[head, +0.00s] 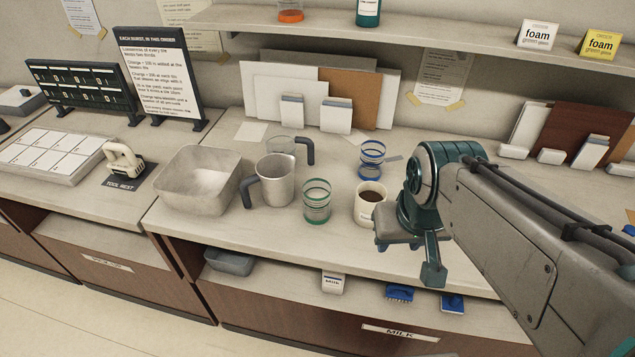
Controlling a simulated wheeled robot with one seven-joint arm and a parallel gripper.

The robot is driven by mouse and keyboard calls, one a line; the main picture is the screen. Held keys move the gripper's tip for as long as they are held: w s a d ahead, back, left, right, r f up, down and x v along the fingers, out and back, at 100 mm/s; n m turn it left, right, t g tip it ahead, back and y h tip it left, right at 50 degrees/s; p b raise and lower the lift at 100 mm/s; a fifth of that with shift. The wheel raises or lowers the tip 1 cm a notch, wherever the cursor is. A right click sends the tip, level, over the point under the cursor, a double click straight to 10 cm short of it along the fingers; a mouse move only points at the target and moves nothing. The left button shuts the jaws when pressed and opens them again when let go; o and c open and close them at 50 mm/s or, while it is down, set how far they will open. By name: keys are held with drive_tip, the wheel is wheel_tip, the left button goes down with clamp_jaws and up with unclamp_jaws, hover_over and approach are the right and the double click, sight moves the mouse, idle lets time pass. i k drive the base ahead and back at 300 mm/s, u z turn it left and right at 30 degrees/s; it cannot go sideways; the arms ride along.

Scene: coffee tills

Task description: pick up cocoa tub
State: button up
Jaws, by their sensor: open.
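A cream tub with dark brown contents (365,213) stands upright on the counter and looks like the cocoa tub. The small label on its front is too small to read. My gripper (411,254) is open, with its fingers pointing down, just right of and in front of the tub in the picture. The arm comes in from the right and overlaps the tub's right edge. I see nothing between the fingers, and I cannot tell whether they touch the tub.
A green-banded glass (316,203) stands close left of the tub, and a blue-banded glass (371,160) behind it. A metal jug (276,182) and a grey basin (198,182) are farther left. A shelf (330,47) runs above. Counter in front is clear.

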sight(368, 193)
drive_tip(key=u, duration=2.6)
drive_tip(key=k, duration=0.65)
drive_tip(key=z, duration=1.35)
